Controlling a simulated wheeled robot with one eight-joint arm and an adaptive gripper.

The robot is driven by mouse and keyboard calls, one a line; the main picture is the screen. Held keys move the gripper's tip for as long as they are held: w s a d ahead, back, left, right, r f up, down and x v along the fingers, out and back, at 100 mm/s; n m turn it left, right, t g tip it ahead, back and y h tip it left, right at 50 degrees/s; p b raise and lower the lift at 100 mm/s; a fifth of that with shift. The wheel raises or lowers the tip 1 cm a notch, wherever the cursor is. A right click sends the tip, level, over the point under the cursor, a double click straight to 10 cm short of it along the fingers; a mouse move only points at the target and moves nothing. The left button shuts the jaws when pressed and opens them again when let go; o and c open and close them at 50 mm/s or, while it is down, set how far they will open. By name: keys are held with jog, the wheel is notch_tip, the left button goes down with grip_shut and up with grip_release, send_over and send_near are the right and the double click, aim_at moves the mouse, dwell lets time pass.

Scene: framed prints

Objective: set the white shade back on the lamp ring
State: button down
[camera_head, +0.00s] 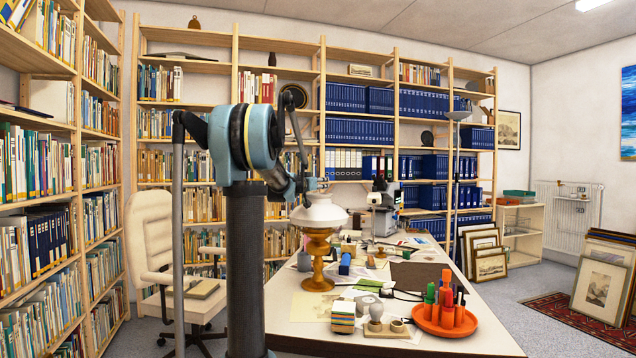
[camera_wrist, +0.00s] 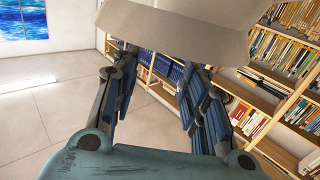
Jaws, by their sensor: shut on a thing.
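The white shade (camera_head: 320,212) is a wide, shallow cone with a narrow neck on top. In the head view it is roughly level, directly over the amber lamp base (camera_head: 318,265) on the table. My gripper (camera_head: 312,186) is shut on the shade at its top. In the wrist view the pale shade (camera_wrist: 190,32) fills the top of the picture, in front of the fingertips (camera_wrist: 158,62). The lamp ring is hidden under the shade, and I cannot tell whether the shade touches it.
The table (camera_head: 295,305) also carries an orange tray (camera_head: 430,328) of bottles, a striped block (camera_head: 343,316), a wooden holder (camera_head: 388,328), a blue block (camera_head: 344,264) and a microscope (camera_head: 383,205). Bookshelves stand behind. Framed prints (camera_head: 604,285) lean at the right.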

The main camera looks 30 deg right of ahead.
jog(key=shift+f, duration=0.75)
dwell(0.5)
jog(key=c, duration=0.9)
grip_release()
jog(key=shift+o, duration=0.2)
jog(key=v, duration=1.2)
jog(key=shift+f, duration=0.1)
